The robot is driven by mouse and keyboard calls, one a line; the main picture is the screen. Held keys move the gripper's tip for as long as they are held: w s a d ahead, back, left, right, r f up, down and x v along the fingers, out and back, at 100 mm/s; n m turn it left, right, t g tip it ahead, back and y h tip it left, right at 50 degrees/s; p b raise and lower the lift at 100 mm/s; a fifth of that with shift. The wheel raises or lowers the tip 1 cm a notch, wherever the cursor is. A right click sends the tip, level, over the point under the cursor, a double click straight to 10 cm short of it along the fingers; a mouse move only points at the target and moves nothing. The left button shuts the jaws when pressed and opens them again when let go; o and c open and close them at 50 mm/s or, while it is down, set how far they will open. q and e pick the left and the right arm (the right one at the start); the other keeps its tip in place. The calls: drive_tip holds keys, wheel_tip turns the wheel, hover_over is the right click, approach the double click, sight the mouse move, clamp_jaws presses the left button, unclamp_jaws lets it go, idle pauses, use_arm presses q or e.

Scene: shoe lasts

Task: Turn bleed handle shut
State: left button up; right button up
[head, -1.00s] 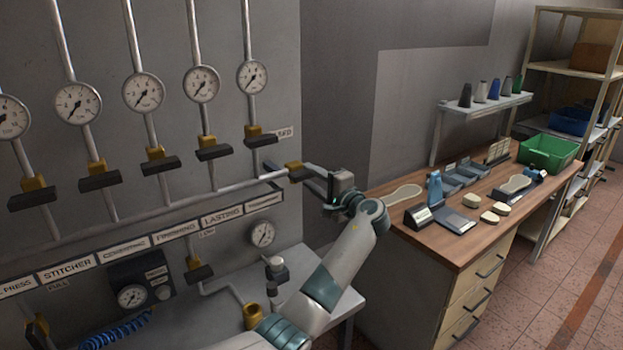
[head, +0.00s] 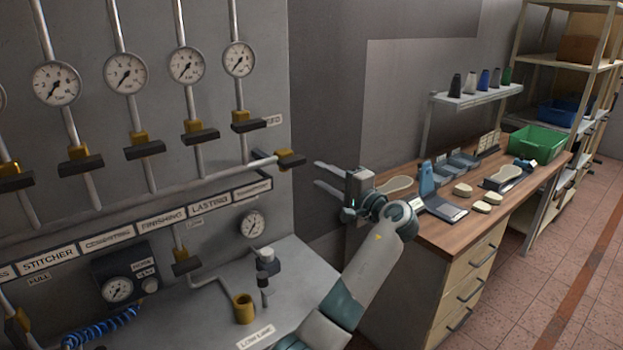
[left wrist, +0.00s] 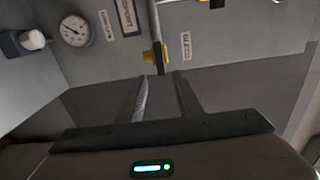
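The bleed valve's black handle (head: 292,161) sits on a yellow body at the right end of the manifold pipe, below a partly hidden label ending in "ED". The handle seems to lie along the pipe. It also shows in the left wrist view (left wrist: 162,59), just beyond my fingertips. My left gripper (head: 317,174) is open and empty, to the right of the handle, with its fingers pointing left toward the panel. A small gap shows between fingertips and handle. In the left wrist view the two fingers (left wrist: 161,78) are apart with nothing between them. My right gripper is not in view.
Several gauges (head: 126,74) and yellow-black valves (head: 144,148) line the panel. A wooden workbench (head: 440,225) with a green crate (head: 535,143) stands right, close to my left arm.

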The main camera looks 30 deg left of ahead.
use_arm(q)
drive_tip(key=b+v, duration=0.2)
drive_tip(key=v, duration=0.5)
drive_tip(key=shift+d, duration=0.35)
drive_tip(key=shift+s+d, duration=0.1)
drive_tip(key=shift+s, duration=0.05)
